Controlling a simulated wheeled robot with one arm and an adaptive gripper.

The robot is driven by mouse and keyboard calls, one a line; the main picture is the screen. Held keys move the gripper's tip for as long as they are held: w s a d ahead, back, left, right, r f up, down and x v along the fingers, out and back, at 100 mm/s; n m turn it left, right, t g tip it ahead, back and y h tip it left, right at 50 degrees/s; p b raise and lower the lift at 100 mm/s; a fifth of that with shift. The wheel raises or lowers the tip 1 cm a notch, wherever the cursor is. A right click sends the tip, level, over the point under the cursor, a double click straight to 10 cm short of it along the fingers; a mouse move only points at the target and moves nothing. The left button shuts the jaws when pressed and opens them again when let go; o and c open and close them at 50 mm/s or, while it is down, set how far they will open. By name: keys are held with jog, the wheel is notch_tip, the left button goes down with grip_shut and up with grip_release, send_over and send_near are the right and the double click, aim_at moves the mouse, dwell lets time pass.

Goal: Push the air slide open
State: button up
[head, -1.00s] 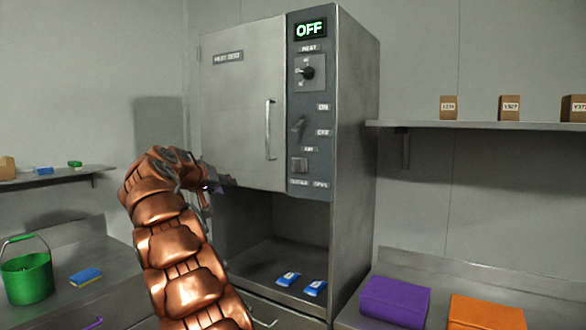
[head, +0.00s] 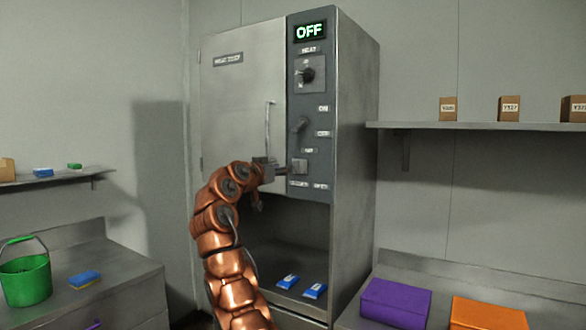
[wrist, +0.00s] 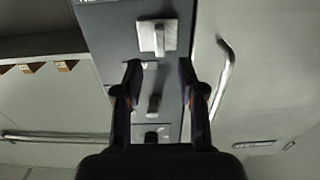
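The air slide (head: 299,166) is a small grey square plate low on the dark control panel, under a small label. Two small labels sit below it, one left and one right; the slide stands nearer the left one. In the wrist view, which is turned upside down, the slide (wrist: 157,36) shows a raised pale tab ahead of the fingers. My gripper (head: 280,168) is just left of the slide in the head view. In the wrist view my gripper (wrist: 160,68) has its two fingers apart with nothing between them. I cannot tell whether a finger touches the slide.
The closed door with its vertical handle (head: 268,130) is left of the panel. A lever (head: 299,124), a dial (head: 306,75) and a display (head: 310,31) reading OFF are above the slide. Below is an open bay with two blue packets (head: 301,286).

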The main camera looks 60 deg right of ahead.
aim_at(297, 167)
jog(key=d+p, duration=0.4)
jog(key=d, duration=0.3)
jog(key=shift+d, duration=0.2)
jog(key=shift+w, duration=0.1)
grip_shut()
dwell(0.5)
